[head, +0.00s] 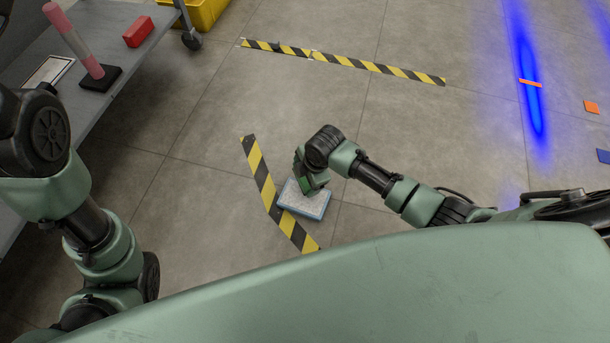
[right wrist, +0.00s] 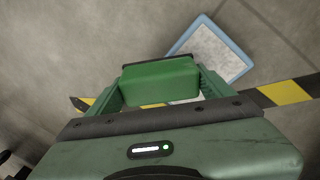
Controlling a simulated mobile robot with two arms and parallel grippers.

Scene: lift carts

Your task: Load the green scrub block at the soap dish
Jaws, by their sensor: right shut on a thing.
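My right gripper (head: 311,184) is shut on the green scrub block (right wrist: 160,82). In the right wrist view the block sits between the two green fingers. In the head view the block is small and mostly hidden by the gripper. A flat tray with a light blue rim and a pale speckled inside (head: 302,203) lies just below the gripper in the head view; it may be the soap dish. It also shows past the block in the right wrist view (right wrist: 213,52). I cannot tell whether block and tray touch. My left gripper is out of view.
A yellow-black floor strip (head: 262,178) runs beside the tray. Another strip (head: 345,62) lies farther off. A grey cart (head: 118,66) on the left holds a red block (head: 138,32) and a pink post (head: 75,42).

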